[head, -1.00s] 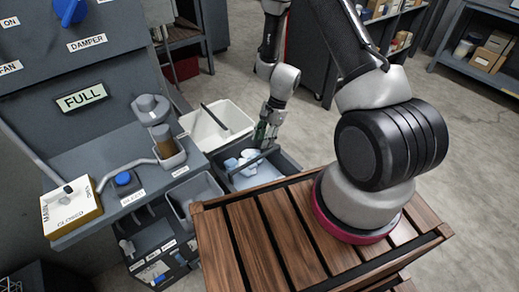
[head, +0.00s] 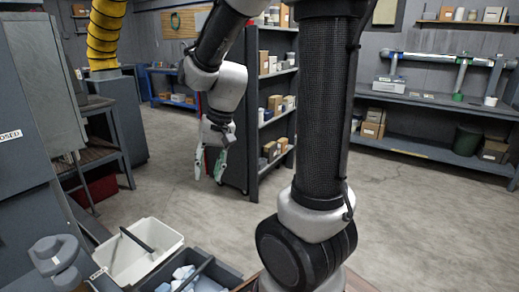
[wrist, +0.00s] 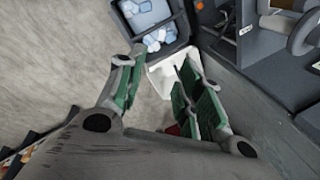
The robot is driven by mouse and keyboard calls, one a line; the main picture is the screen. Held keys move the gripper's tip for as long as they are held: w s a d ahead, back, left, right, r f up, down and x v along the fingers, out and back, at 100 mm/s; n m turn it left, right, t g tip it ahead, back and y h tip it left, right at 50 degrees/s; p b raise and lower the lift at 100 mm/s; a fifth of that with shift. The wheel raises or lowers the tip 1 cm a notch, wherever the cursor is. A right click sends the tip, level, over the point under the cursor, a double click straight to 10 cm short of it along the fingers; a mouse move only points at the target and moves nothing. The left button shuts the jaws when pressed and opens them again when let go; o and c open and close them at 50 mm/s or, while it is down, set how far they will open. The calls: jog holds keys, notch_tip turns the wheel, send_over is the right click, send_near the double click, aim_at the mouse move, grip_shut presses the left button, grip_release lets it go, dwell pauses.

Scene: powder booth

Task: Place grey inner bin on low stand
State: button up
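A grey bin (head: 232,281) with pale blue lumps and a dark bar across it is at the bottom of the head view, partly cut off; it also shows in the wrist view (wrist: 184,28). I cannot tell if it has a separate inner bin. A white bin (head: 110,262) with a dark bar stands beside it, partly hidden behind my fingers in the wrist view (wrist: 158,80). My gripper (head: 210,168) is raised above the bins, open and empty, with its green-padded fingers apart (wrist: 160,88). A dark stand (head: 108,111) is at the left; I cannot tell whether it is the low stand.
A red object (head: 95,190) lies beneath the stand. A grey cabinet (head: 40,90) fills the left edge. A dark shelf unit (head: 262,120) with boxes stands behind my arm. A workbench (head: 430,95) is at the right. The concrete floor between is open.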

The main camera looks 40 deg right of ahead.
jog(key=s+d+r+n+t+h, duration=0.1)
jog(key=s+d+r+n, duration=0.1)
jog(key=s, duration=0.5)
jog(key=s+d+r+n+t+h, duration=0.1)
jog(key=s+d+r+n, duration=0.1)
jog(key=s+r, duration=0.5)
jog(key=shift+s+d+n+t+h, duration=0.3)
jog(key=shift+d+n, duration=0.1)
jog(key=shift+d, duration=0.5)
